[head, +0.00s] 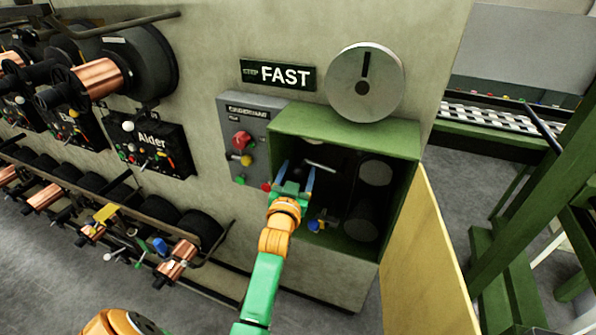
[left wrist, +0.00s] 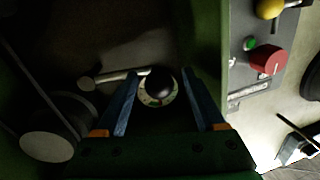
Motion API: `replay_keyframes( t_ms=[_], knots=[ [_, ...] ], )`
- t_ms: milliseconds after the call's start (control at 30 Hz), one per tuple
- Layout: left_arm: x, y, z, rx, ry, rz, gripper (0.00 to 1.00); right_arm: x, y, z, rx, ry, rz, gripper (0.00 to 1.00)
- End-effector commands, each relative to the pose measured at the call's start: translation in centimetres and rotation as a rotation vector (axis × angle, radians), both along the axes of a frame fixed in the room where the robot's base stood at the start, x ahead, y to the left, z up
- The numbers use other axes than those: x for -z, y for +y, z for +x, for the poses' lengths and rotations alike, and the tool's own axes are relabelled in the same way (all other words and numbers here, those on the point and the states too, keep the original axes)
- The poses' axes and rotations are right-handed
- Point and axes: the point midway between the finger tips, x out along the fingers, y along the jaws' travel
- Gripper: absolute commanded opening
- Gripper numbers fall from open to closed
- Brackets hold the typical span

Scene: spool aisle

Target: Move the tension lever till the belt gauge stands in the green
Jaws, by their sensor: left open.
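The open green cabinet (head: 345,140) is set in the wall, with its inside in shadow. A pale metal rod, seemingly the tension lever (head: 321,166), shows inside; it also shows in the left wrist view (left wrist: 118,76). A dark ball (left wrist: 159,86) is near the rod's end, in front of a small pale ring with greenish marks (left wrist: 146,98), perhaps the belt gauge. The ball covers most of the ring, and I cannot read a needle. My left gripper (head: 296,174) is open at the cabinet mouth, its blue fingers either side of the ball in the left wrist view (left wrist: 172,100).
Two dark rollers (head: 375,172) fill the cabinet's right side. The yellowish door (head: 425,255) stands open. A grey panel (head: 228,125) with coloured knobs is left of the cabinet. A grey disc (head: 365,82) with a dark mark is above. Copper spools (head: 98,77) line the left wall.

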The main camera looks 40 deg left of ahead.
Motion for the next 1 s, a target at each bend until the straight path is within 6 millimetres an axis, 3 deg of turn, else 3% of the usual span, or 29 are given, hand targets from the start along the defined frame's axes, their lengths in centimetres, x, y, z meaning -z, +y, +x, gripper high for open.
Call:
replay_keyframes(
  t_ms=[167,400,433,1000],
  knots=[
    [0.02,-0.01,-0.01,0.0,0.0,0.0,0.68,0.01,0.01,-0.01,0.0,0.0,0.0,0.71],
    [0.02,-0.03,-0.01,0.001,0.0,0.0,0.04,0.01,0.01,-0.01,0.0,0.0,0.0,0.71],
    [0.02,-0.03,-0.01,0.001,0.0,0.0,0.0,0.01,0.02,-0.01,0.0,0.0,0.0,0.71],
    [0.03,-0.03,-0.02,0.001,0.001,0.0,0.0,0.01,0.03,-0.02,0.0,0.0,0.0,0.71]
  ],
)
